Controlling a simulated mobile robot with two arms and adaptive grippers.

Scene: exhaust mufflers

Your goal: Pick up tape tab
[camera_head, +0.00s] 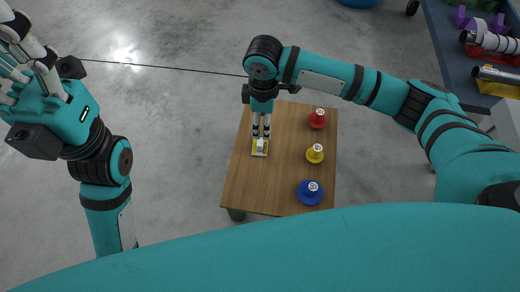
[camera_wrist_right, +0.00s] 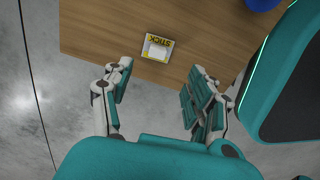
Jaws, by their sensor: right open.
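The tape tab (camera_head: 260,147) is a small yellow and white piece lying on the wooden table near its left edge. In the right wrist view the tape tab (camera_wrist_right: 156,46) shows dark lettering and a pale middle, and lies flat beyond my fingertips. My right gripper (camera_head: 261,131) points down over the table just by the tape tab. In the right wrist view my right gripper (camera_wrist_right: 162,72) is open and empty, its fingers spread to either side below the tab. My left gripper (camera_head: 22,62) is raised at the upper left, away from the table; its finger opening is unclear.
The wooden table (camera_head: 275,180) also bears a red piece (camera_head: 317,118), a yellow piece (camera_head: 315,153) and a blue piece (camera_head: 310,191) along its right side. The blue piece also shows in the wrist view (camera_wrist_right: 262,4). A dark bench (camera_head: 455,45) with metal parts stands at upper right.

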